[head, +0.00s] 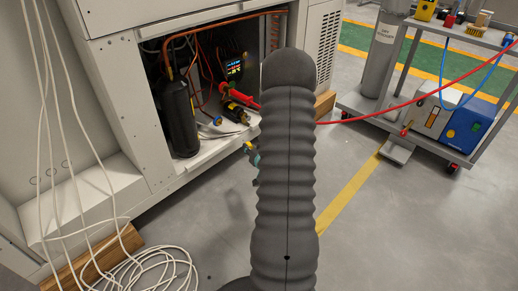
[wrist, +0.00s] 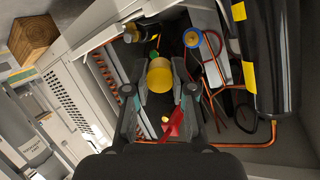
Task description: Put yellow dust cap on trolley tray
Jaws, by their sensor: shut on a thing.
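The yellow dust cap (wrist: 160,73) is between the two fingers of my gripper (wrist: 160,88) in the wrist view, and the fingers are shut on it. It is in front of the open cabinet bay, close to a green-tipped fitting (wrist: 154,56). I cannot tell whether cap and fitting touch. In the head view my dark arm hides the cap and most of the gripper. The trolley tray (head: 489,40) is the top shelf at the upper right of the head view, well away from my gripper, with several small items on it.
A red hose (head: 395,108) runs from the bay to the trolley. A grey cylinder (head: 385,55) and a blue-white unit (head: 453,118) stand on the trolley's lower shelf. White cables (head: 150,268) lie at left.

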